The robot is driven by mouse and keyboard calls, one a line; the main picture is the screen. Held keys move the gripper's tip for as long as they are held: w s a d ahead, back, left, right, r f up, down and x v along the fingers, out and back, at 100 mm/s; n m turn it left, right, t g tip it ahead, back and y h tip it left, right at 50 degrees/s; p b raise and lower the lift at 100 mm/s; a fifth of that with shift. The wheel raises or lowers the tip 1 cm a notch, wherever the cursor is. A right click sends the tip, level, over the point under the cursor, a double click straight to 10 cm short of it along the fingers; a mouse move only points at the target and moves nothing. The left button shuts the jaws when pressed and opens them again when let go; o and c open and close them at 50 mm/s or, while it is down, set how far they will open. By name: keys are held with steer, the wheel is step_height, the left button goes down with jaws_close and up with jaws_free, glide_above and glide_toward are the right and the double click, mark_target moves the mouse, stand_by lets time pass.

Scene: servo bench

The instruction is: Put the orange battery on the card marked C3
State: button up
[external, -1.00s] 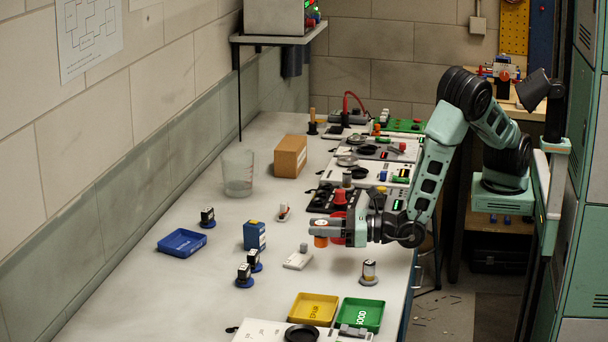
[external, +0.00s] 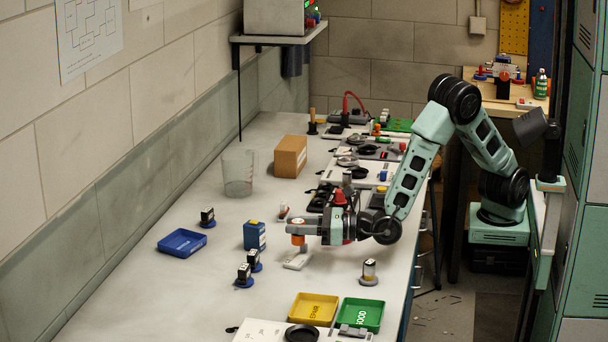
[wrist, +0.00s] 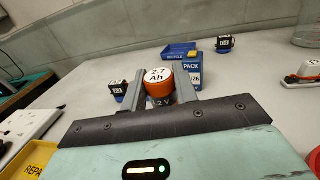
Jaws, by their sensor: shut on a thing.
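The orange battery (wrist: 158,88) is upright in the wrist view, with a white top reading 2.7 Ah. My gripper (wrist: 159,82) is shut on it, a grey finger on either side. In the external view the battery (external: 298,240) hangs from my gripper (external: 299,230) above the bench, close over a white block (external: 295,262). I cannot read a C3 mark on anything, so I cannot tell which card it is. Small black and white items on blue round bases stand to the left, including one (external: 244,275) at the front; their marks are too small to read.
A blue recycle tray (external: 182,252) and a blue pack box (external: 254,236) stand left of my gripper. Yellow (external: 314,317) and green (external: 361,325) trays lie in front. A beaker (external: 238,190) and cardboard box (external: 290,157) stand farther back. Bare bench lies between the blue box and yellow tray.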

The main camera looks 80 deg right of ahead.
mark_target(299, 239)
steer(key=shift+f, duration=1.9)
steer(key=shift+f, duration=0.15)
steer(key=o, duration=1.1)
steer(key=shift+c, duration=0.2)
steer(key=shift+s+r, duration=0.1)
steer(key=shift+r, duration=0.15)
steer(key=s, duration=0.4)
steer(key=s+d, duration=0.1)
steer(key=s, duration=0.2)
steer(key=s+b, duration=0.1)
steer(key=s, duration=0.3)
steer(key=shift+s+d+f, duration=0.1)
steer(key=shift+s+d, duration=0.25)
steer(key=shift+d, duration=0.05)
